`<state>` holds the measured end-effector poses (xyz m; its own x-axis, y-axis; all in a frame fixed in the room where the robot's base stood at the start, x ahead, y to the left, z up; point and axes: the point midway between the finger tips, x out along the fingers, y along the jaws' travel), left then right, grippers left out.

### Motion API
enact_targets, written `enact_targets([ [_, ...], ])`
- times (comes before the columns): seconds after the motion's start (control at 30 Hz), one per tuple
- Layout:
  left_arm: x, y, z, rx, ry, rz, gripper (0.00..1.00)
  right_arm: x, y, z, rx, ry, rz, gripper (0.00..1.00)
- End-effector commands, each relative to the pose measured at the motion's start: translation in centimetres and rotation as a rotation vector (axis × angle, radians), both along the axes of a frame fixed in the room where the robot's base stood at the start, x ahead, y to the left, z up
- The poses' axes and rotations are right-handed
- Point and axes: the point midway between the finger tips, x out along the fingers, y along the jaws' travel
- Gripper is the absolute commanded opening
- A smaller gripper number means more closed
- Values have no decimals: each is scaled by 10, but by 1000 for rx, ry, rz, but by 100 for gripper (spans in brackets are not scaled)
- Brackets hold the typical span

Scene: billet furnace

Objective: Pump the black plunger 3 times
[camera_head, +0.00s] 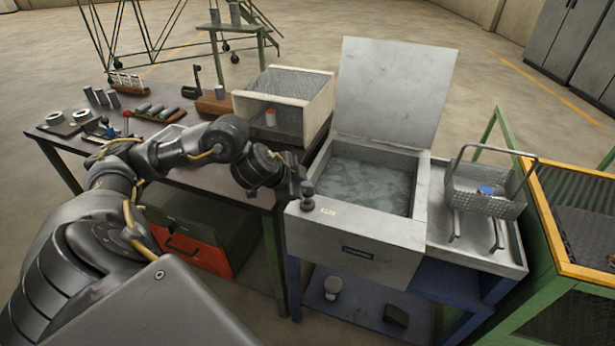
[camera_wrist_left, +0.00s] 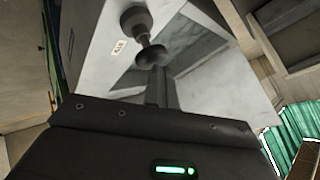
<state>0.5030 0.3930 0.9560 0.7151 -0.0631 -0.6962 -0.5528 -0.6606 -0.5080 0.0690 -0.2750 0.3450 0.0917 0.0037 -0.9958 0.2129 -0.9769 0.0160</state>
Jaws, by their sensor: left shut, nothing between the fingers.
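The black plunger (camera_head: 308,188) stands upright on the front left corner of the grey wash tank (camera_head: 340,240). In the left wrist view its round black knob (camera_wrist_left: 152,57) is just beyond my fingertips, with its base further off. My left gripper (camera_head: 297,174) is at the plunger, by its top end. Its fingers (camera_wrist_left: 161,82) are shut with nothing between them. I cannot tell whether the fingertips touch the knob. My right gripper is not in view.
The tank's lid (camera_head: 392,90) stands open above the liquid. A wire basket (camera_head: 485,190) with a blue item sits at the tank's right. A dark workbench (camera_head: 190,180) with tools and a white-framed box (camera_head: 285,95) lies to the left. A yellow-edged green frame (camera_head: 560,230) stands at right.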

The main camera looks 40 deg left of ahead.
Motion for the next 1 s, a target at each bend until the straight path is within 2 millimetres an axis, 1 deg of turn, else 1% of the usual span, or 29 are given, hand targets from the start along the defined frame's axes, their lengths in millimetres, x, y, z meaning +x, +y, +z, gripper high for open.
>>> enact_targets([
  [0.43,-1,0,-2,1,5,-1,0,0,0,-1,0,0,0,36],
  [0.7,-1,0,-12,1,7,-1,0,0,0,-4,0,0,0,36],
  [1.0,-2,0,-15,2,13,-3,0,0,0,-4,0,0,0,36],
])
